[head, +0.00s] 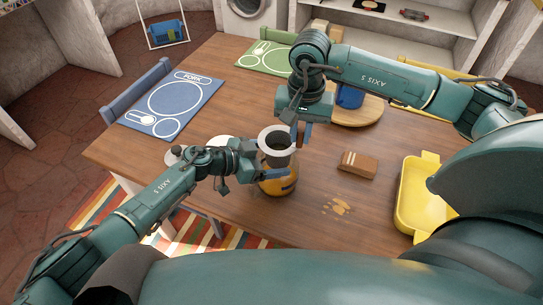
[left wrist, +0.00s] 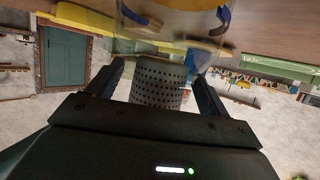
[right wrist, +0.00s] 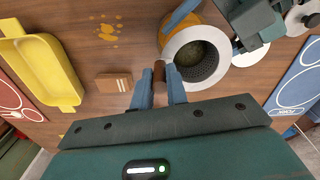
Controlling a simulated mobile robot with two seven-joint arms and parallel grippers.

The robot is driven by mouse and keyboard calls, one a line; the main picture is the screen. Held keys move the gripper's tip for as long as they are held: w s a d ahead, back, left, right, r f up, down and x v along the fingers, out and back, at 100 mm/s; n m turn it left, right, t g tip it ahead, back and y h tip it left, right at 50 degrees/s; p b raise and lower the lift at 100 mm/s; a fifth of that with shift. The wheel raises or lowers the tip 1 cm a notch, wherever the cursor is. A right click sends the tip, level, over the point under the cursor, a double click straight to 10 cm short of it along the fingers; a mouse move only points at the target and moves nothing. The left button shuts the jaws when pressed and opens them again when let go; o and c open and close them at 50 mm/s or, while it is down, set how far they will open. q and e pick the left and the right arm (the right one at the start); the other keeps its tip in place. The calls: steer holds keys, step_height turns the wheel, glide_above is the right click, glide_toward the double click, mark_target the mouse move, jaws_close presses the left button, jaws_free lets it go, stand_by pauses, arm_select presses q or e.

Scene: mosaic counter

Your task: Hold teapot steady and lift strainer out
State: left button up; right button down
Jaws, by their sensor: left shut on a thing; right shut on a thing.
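The teapot (head: 278,186) is a glass pot with amber contents standing on the wooden table; its glass also shows at the top of the left wrist view (left wrist: 170,48). The strainer (head: 277,137) has a wide pale rim and a perforated grey cylinder, which shows largely above the pot in the left wrist view (left wrist: 158,85). Whether its lower end is clear of the glass is hard to tell. My left gripper (head: 260,173) is shut on the teapot from the left. My right gripper (right wrist: 160,78) is shut on the strainer's brown handle (right wrist: 160,70).
A yellow tray (head: 404,208) is further right. A round board (head: 366,113) with a blue mug (head: 349,96) is behind. A blue placemat (head: 176,98) lies far left.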

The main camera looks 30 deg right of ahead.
arm_select(q)
steer(key=shift+s+a+f, duration=0.1)
steer(key=shift+a+f, duration=0.2)
steer(key=shift+f, duration=0.25)
arm_select(e)
steer(key=shift+r, duration=2.65)
arm_select(q)
steer(key=o, duration=0.5)
steer(key=shift+o, duration=1.1)
steer(key=shift+d+r, duration=0.1)
steer(key=shift+r, duration=0.05)
steer(key=shift+d+r, duration=0.1)
steer(key=shift+r, duration=0.05)
steer(key=v, duration=1.2)
